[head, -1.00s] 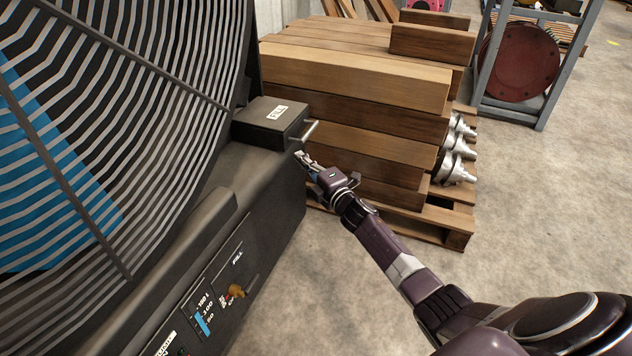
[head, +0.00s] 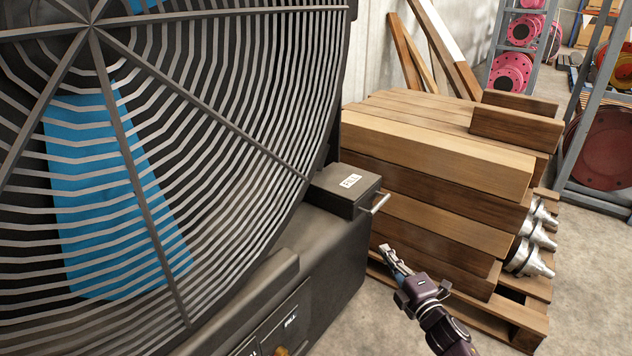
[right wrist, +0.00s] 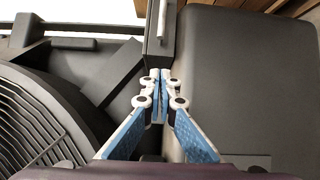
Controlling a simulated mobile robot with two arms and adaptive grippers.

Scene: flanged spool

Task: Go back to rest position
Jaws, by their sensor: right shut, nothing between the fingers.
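My right gripper (head: 388,252) is in front of the fan unit's right side, below the grey fill box (head: 347,190) with its metal handle (head: 380,203). Its fingers are shut and empty, apart from the handle in the head view. In the right wrist view the two blue-padded fingers (right wrist: 160,80) meet at their tips. The dark machine body lies behind them in that view. My left gripper is not in view.
A large fan with a grille (head: 230,130) fills the left. Stacked wooden beams (head: 440,150) sit on a pallet at the right, with metal flanged fittings (head: 535,235) at their end. Racks with pink spools (head: 510,72) stand behind. Concrete floor is free at the lower right.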

